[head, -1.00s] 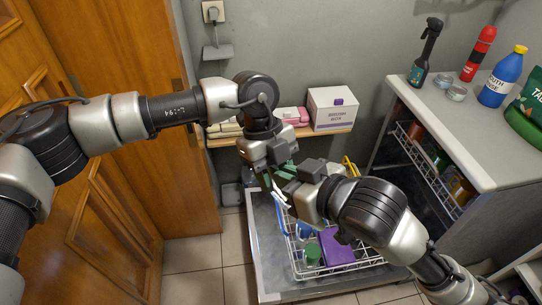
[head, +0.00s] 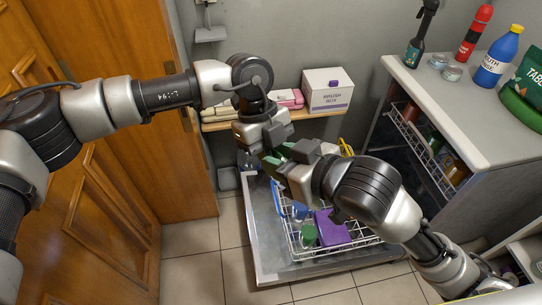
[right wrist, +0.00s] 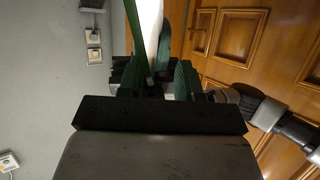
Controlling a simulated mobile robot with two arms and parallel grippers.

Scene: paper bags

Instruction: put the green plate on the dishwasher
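My right gripper (head: 284,157) is beside my left gripper (head: 266,150), low over the back of the open dishwasher (head: 262,235). In the right wrist view my right gripper's green-padded fingers (right wrist: 160,85) stand apart. A narrow green strip (right wrist: 137,40) and a white rounded piece (right wrist: 152,22) show between and beyond them. I cannot tell whether the strip is the green plate's edge or part of my left gripper. My left fingertips are mostly hidden. The dishwasher's rack (head: 292,240) holds a purple item (head: 331,229), a green cup (head: 309,236) and something blue.
A shelf with a white box (head: 327,92) is behind the grippers. The counter (head: 440,110) at right carries a blue bottle (head: 497,60), a red bottle, a spray bottle and a bag beside a green rounded thing (head: 518,108). A wooden door is at left. The front floor is clear.

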